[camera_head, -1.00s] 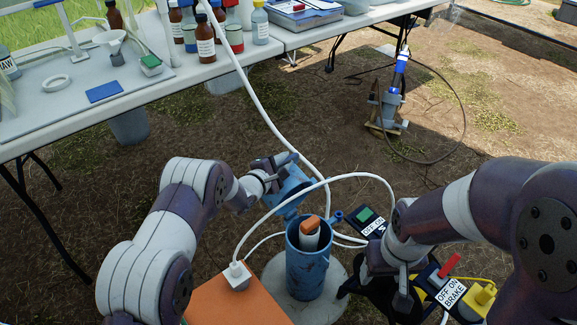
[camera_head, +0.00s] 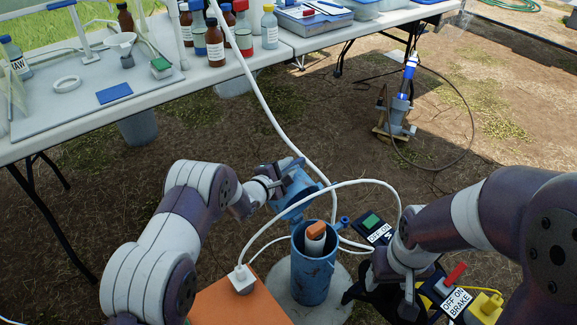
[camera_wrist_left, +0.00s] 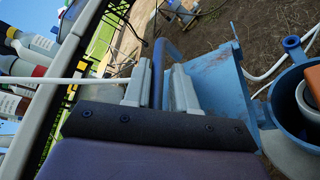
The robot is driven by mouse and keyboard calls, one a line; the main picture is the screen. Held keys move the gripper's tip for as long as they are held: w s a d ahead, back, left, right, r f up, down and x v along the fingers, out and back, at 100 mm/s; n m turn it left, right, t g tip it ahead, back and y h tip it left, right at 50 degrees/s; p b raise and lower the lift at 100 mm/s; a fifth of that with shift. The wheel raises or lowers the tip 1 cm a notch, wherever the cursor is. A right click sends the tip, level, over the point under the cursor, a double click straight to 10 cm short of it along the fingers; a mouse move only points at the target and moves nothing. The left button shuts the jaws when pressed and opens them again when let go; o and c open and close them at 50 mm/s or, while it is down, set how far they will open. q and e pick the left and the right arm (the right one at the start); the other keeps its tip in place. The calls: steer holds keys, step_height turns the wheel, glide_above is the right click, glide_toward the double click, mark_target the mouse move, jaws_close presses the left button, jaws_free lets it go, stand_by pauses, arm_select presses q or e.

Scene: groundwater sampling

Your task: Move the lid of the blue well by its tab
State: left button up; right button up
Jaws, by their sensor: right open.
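The blue well (camera_head: 311,278) is an upright blue pipe in a pale round pad, with a white and orange plug (camera_head: 315,238) inside its mouth. Its blue lid (camera_head: 297,192) stands swung open, tilted up at the far side of the mouth; it also shows in the left wrist view (camera_wrist_left: 222,85). My left gripper (camera_head: 277,182) is at the lid's upper left edge. In the left wrist view its fingers (camera_wrist_left: 158,88) close around the lid's blue tab (camera_wrist_left: 159,55). My right gripper (camera_head: 408,292) is open at the reel control box, its fingertips partly hidden.
A black box with OFF/ON and BRAKE labels (camera_head: 450,300), a red lever and a yellow part is at lower right. A white tube (camera_head: 262,85) runs past the lid. An orange box (camera_head: 225,305) stands left of the well. The bottle-laden table (camera_head: 90,125) is behind.

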arm_select(q)
steer(key=p+v, duration=0.3)
steer(key=v, duration=0.9)
steer(key=shift+w, duration=0.1)
